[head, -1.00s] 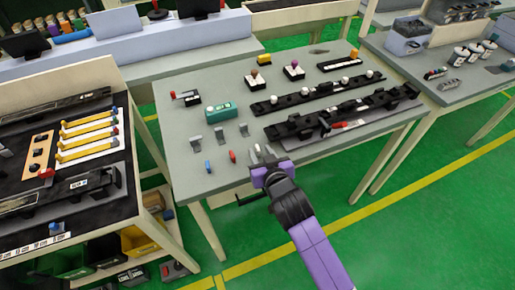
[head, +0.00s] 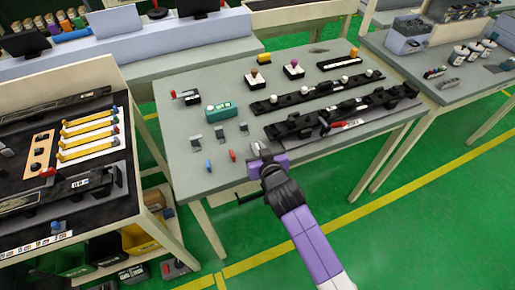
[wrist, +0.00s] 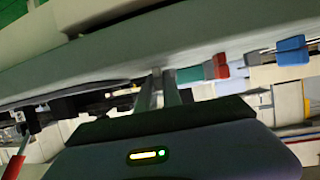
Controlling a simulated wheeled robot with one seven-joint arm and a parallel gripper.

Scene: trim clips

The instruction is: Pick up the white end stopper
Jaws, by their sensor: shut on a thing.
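My gripper (head: 257,151) is low over the front part of the grey worktable (head: 190,180), beside the black rails. It also shows in the wrist view (wrist: 158,85), where its two fingers are close together on a small pale piece. I take this to be the white end stopper (wrist: 157,72); the fingers hide most of it, and its shape is unclear. In the head view the stopper is hidden by my gripper. I cannot tell whether it still touches the table.
A blue piece (head: 208,165) and a red piece (head: 233,155) lie left of my gripper. Several grey clips (head: 220,133) and a teal block (head: 218,111) stand behind them. Black rails (head: 318,122) with fittings lie close on the right.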

